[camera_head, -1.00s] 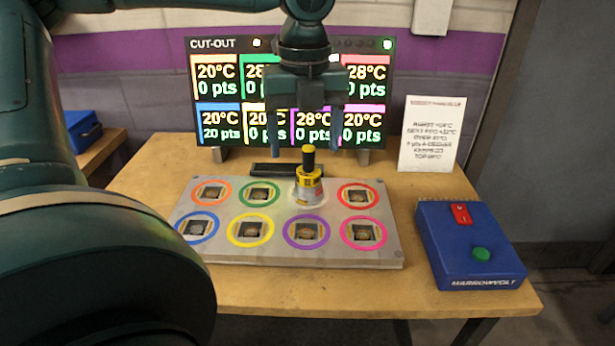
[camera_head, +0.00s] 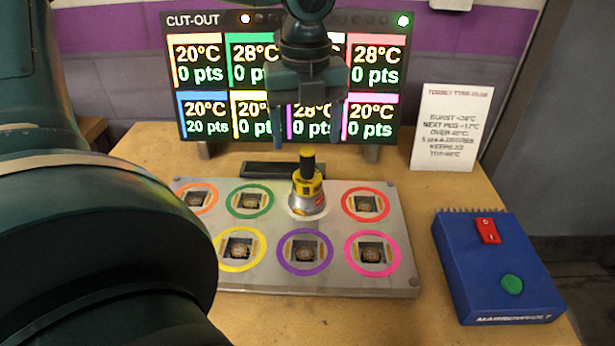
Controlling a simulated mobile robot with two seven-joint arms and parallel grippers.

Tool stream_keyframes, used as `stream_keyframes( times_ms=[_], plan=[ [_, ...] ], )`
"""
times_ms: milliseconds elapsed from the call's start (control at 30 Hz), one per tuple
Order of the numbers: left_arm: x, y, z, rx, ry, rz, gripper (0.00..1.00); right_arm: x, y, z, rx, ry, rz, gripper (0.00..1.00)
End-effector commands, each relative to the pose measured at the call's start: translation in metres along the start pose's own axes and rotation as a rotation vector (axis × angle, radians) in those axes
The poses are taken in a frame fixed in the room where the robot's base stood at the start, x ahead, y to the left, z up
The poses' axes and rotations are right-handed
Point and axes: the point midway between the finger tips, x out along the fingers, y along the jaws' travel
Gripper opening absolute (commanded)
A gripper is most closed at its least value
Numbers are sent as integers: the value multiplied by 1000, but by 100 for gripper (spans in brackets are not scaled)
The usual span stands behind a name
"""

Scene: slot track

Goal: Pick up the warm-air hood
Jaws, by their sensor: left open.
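The warm-air hood (camera_head: 307,192) stands upright on the grey slot board (camera_head: 400,282), in the back row between the green and red rings. It has a black handle on top, a yellow collar and a metallic lower part. My left gripper (camera_head: 306,136) hangs pointing down, its two fingers spread and nothing between them. In the picture its fingertips are just above the black handle and to either side of it, apart from the hood. How far behind or above the hood they are is hard to tell. My right gripper is not in view.
A lit score screen (camera_head: 385,125) stands behind the board, partly covered by my gripper. A dark bar (camera_head: 297,170) lies before it. A blue switch box (camera_head: 480,280) is at the right, a printed card (camera_head: 452,130) behind it. My arm covers the left side.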

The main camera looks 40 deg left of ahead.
Motion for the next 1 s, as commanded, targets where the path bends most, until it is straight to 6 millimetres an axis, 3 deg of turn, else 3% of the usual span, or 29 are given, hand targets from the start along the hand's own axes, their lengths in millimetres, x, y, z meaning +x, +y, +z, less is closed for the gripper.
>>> stream_keyframes(
  times_ms=[100, 333, 600, 933, 1000],
  plan=[
    [21, 0, 0, 0, 1, 3, 72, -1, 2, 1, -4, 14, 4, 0],
    [37, 0, 0, 0, -1, 1, 72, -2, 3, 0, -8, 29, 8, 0],
    [76, -2, 2, 1, 0, 2, 72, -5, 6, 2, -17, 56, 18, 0],
    [82, -3, 2, 1, -1, -1, 72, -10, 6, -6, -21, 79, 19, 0],
    [82, -3, 2, 1, -1, -1, 67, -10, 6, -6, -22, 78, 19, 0]
  ],
)
